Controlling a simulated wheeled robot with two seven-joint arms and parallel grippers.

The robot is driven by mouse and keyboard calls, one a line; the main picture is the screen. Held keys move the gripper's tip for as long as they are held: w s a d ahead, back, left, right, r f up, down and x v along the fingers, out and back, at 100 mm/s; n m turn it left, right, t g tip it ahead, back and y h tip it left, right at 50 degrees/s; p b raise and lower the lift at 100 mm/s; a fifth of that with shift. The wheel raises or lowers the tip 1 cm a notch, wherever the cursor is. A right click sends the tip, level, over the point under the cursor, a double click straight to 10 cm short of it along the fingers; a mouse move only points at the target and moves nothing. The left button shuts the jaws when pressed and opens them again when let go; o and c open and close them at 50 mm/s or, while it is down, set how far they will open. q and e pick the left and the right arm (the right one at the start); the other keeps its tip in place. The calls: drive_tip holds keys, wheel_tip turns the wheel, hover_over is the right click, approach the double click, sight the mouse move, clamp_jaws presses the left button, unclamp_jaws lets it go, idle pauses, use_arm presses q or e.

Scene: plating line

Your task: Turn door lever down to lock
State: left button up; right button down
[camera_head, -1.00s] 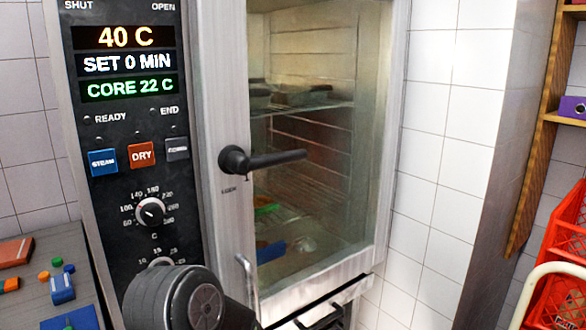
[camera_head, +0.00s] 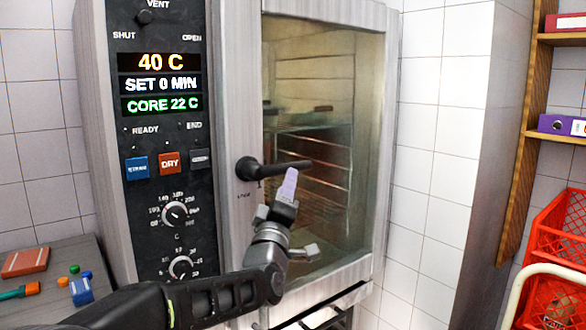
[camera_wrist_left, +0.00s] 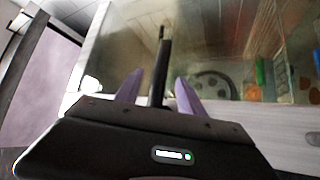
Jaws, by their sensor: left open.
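The black door lever (camera_head: 272,168) sticks out to the right from the oven door's left frame, roughly level. My left gripper (camera_head: 290,182) is at the lever's outer part in the head view. In the left wrist view the lever (camera_wrist_left: 161,65) runs between the two purple fingertips of my left gripper (camera_wrist_left: 156,84), which are apart with gaps on both sides. The gripper is open; I cannot tell whether a finger touches the lever. The oven door (camera_head: 310,90) looks closed. My right gripper is not in view.
The control panel (camera_head: 160,130) with displays, buttons and knobs is left of the door. A side table (camera_head: 40,250) with small coloured items is at the lower left. Red crates (camera_head: 560,240) and a wooden shelf (camera_head: 535,120) stand at the right, past a white tiled wall (camera_head: 440,130).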

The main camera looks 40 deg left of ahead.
use_arm(q)
drive_tip(key=p+x, duration=0.3)
drive_tip(key=x, duration=0.5)
drive_tip(key=shift+w+f+p, duration=0.1)
drive_tip(key=shift+f+p, duration=0.1)
drive_tip(key=shift+p, duration=0.1)
drive_tip(key=shift+c, duration=0.4)
clamp_jaws()
idle(0.7)
